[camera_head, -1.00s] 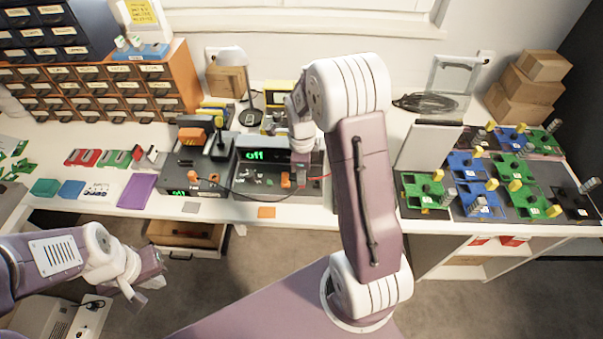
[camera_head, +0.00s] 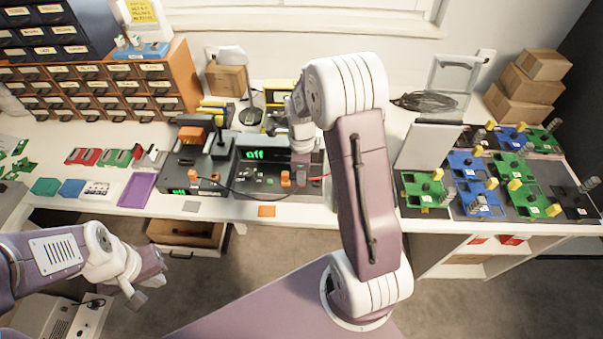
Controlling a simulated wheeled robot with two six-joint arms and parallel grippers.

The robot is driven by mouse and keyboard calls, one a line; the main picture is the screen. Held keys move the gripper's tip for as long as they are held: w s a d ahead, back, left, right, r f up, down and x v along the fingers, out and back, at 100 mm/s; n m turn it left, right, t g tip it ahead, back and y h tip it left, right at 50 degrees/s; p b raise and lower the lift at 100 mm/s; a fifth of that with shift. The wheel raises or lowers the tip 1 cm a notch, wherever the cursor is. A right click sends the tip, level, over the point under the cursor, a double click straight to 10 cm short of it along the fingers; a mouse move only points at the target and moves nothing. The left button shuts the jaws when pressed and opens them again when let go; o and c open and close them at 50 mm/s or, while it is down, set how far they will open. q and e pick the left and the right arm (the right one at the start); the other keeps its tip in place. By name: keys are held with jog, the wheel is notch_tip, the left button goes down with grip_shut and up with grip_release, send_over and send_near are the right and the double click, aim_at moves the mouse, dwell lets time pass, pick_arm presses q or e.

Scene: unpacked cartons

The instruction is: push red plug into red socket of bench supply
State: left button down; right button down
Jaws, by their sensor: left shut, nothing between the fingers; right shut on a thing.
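The bench supply (camera_head: 252,181) is a dark box on the bench with a lit green display reading "off". My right gripper (camera_head: 301,174) points down over the right part of its front and is shut. A short red lead (camera_head: 320,177) comes out to the right beside the fingertips, so the red plug seems to be in the grip; the plug itself is hidden. The red socket is also hidden by the gripper, so I cannot tell whether plug and socket touch. My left gripper (camera_head: 148,286) is shut and empty, low in front of the bench.
A black lead (camera_head: 240,195) curves to the supply from the dark unit on its left. A purple tray (camera_head: 137,190) and coloured boxes lie further left. Boards with green and blue parts (camera_head: 425,188) stand right of my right arm. An open drawer (camera_head: 187,235) hangs below the bench.

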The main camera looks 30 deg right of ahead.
jog(key=c, duration=1.3)
grip_release()
notch_tip(320, 180, up, 9)
jog(key=shift+r+p, duration=0.1)
jog(key=shift+p, duration=0.65)
